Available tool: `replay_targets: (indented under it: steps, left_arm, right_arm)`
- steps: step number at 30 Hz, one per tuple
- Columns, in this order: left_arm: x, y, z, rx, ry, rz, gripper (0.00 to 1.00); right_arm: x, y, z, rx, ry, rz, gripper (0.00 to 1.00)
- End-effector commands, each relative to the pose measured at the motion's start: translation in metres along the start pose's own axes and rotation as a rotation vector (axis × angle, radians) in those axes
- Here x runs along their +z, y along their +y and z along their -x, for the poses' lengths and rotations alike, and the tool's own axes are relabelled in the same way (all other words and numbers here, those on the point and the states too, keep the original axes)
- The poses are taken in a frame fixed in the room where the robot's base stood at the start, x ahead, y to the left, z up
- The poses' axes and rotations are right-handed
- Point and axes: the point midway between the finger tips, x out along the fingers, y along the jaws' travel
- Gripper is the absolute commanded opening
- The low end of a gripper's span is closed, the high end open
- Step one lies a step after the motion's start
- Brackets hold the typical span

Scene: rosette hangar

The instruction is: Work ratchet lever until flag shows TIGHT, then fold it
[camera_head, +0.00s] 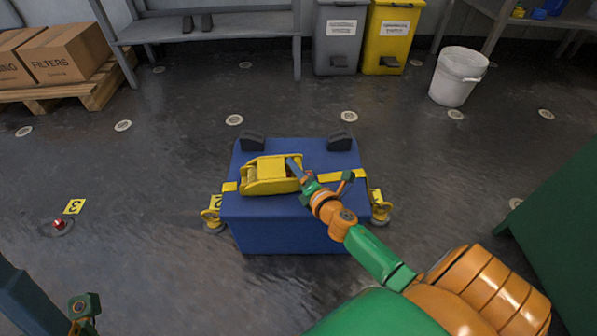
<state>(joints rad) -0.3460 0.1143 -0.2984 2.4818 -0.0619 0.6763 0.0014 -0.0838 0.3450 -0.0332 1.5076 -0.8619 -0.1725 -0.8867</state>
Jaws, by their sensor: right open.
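The yellow ratchet (268,174) lies on top of a blue crate (285,238), left of the middle, with a yellow strap (343,177) across the top. My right gripper (304,182) is open at the ratchet's right end. A blue-grey piece shows there; I cannot tell if it is lever or finger, or if the gripper touches the ratchet. I cannot make out a flag or its reading. My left gripper (84,306) is low at the left edge, far from the crate; its jaws are unclear.
Yellow tie-down fittings (378,206) flank the crate on the floor. A red button-like thing (60,224) is on the floor at left. A green block (560,240) stands at right. A white bucket (459,77) and bins are at the back. Floor around the crate is mostly clear.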

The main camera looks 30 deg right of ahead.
Motion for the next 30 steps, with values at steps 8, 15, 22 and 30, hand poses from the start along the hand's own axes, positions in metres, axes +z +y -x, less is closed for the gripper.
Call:
replay_targets:
  steps: [8,15,22,30]
  left_arm:
    - [-0.0001,-0.0002,-0.0001,0.0,0.003,0.0,0.6]
    - [-0.0002,-0.0002,-0.0002,-0.001,0.004,0.001,0.6]
    - [0.0,-0.0002,-0.0002,-0.001,0.003,0.001,0.6]
    - [0.0002,-0.0003,-0.0002,-0.001,0.002,0.0,0.6]
  right_arm:
    - [0.0001,0.0001,-0.0021,0.0,0.0,0.0,0.57]
    - [-0.0001,0.0002,-0.0019,0.0,0.0,0.0,0.0]
    - [-0.0002,0.0003,-0.0019,0.0,0.001,-0.001,0.0]
    - [-0.0003,0.0003,-0.0019,0.0,0.001,-0.001,0.0]
